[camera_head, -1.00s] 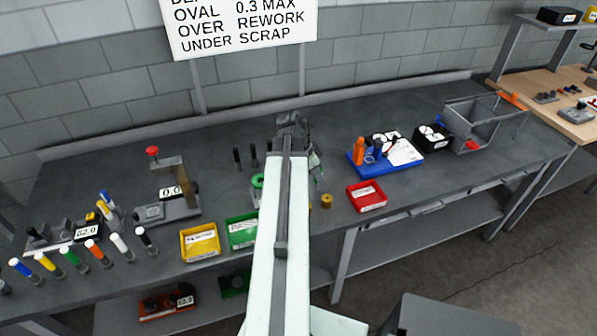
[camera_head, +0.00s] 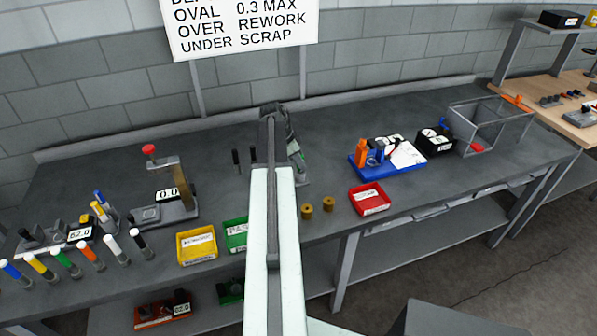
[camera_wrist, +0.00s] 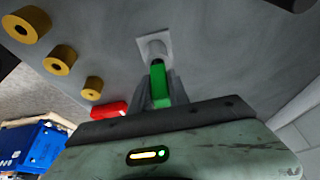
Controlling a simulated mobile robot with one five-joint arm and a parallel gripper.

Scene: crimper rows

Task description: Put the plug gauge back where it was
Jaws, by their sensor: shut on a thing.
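The plug gauge (camera_wrist: 158,90), seen as a green handle, stands between the two grey fingers of my gripper (camera_wrist: 161,80) in the wrist view. My gripper is shut on it. Its dark far end lies over a small pale grey square (camera_wrist: 153,45) on the bench top. I cannot tell whether it touches that square.
Brass rings (camera_head: 328,204) stand right of my arm, near a red tray (camera_head: 370,201). A green tray (camera_head: 235,235) and a yellow tray (camera_head: 197,245) sit left, with a grey gauge stand (camera_head: 178,210) behind. Several colour-topped pins (camera_head: 90,257) line the left front. A blue tray (camera_head: 385,170) stands right.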

